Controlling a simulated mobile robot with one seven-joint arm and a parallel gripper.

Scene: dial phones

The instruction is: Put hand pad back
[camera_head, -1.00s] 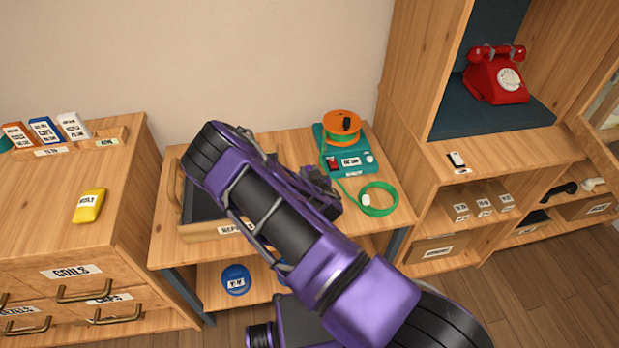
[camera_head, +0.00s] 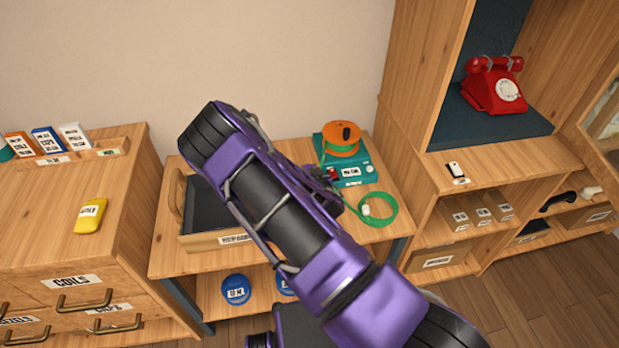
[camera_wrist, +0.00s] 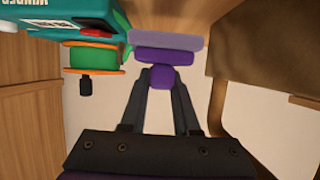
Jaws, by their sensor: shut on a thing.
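The hand pad (camera_wrist: 165,53) appears to be the purple piece with a round knob and a paler flat slab in the wrist view. My gripper (camera_wrist: 160,85) is shut on its knob, with a dark finger on each side. The pad is beside the orange-and-green spool of the teal winder (camera_wrist: 70,20) in that view; I cannot tell whether they touch. In the head view my purple and black arm covers the gripper and most or all of the pad. The winder (camera_head: 358,172) stands at the back right of the middle table.
A dark-lined repairs tray (camera_head: 222,239) lies on the table (camera_head: 165,262), partly behind my arm. A green cord loop (camera_head: 382,210) lies right of it. A drawer cabinet (camera_head: 50,245) stands left. A shelf cabinet with a red phone (camera_head: 493,86) stands right.

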